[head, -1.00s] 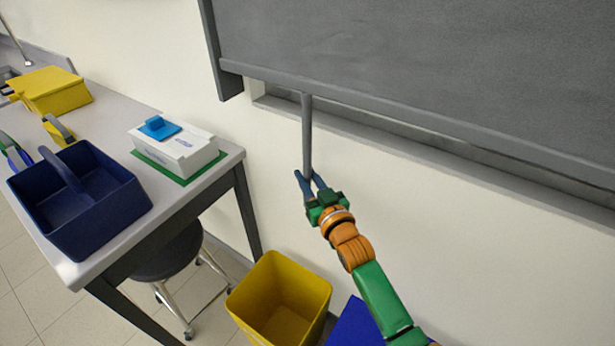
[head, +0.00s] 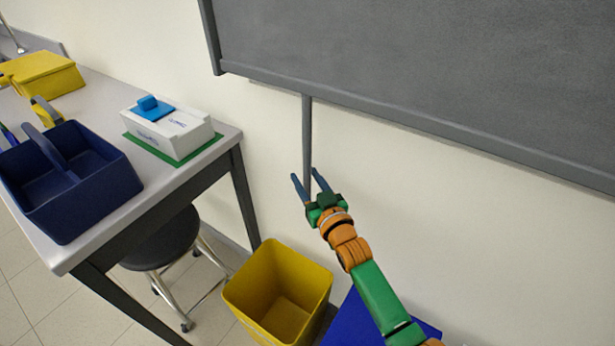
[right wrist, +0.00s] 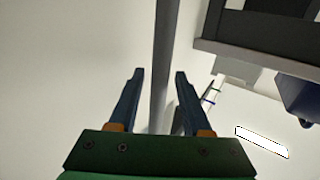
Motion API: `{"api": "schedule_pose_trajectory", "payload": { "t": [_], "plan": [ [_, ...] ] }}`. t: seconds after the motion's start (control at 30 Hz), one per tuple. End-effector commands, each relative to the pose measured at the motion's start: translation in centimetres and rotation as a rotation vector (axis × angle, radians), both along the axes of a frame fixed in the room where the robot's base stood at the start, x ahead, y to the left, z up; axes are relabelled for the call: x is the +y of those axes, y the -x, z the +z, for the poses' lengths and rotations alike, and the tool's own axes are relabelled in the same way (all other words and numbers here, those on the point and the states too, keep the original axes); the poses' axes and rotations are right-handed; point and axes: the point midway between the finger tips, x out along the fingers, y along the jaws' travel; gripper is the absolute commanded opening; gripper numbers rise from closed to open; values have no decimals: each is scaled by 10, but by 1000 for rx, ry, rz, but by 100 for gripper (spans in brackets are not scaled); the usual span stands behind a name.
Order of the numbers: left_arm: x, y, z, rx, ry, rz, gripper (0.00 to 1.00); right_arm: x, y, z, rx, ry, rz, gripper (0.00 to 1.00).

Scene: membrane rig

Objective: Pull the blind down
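The dark grey blind (head: 420,70) hangs at the upper right of the head view, its bottom bar (head: 400,118) slightly tilted in the picture. No window opening shows below the bar. A grey pull rod (head: 307,135) hangs from the bar near its left end. My right gripper (head: 305,173) is open at the rod's lower part, one finger on each side. In the right wrist view, the rod (right wrist: 162,50) runs between the spread blue fingers (right wrist: 160,72), with gaps visible on both sides. My left gripper is not in view.
A table (head: 95,105) at the left carries a dark blue caddy (head: 105,190), a white box (head: 185,135) and a yellow box (head: 50,78). A stool (head: 165,245) and a yellow bin (head: 275,300) stand on the floor. The wall right of my arm is clear.

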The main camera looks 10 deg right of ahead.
Motion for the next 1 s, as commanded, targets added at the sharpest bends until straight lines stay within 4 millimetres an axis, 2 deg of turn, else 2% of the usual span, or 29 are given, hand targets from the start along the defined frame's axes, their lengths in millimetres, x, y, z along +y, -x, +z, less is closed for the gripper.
{"api": "schedule_pose_trajectory", "payload": {
  "t": [0.3, 0.37, 0.6, 0.7, 1.0],
  "plan": [
    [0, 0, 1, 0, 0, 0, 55, -1, 1, 2, -6, 0, 0, 55],
    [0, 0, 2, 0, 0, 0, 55, -2, 7, 3, -6, 0, -1, 55],
    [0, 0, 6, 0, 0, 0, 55, -10, 51, 1, -2, 1, 0, 55],
    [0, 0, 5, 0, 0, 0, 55, -13, 63, 1, -2, 0, 0, 55],
    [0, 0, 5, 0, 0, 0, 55, -14, 69, 1, -4, -1, 0, 55]
  ]
}}
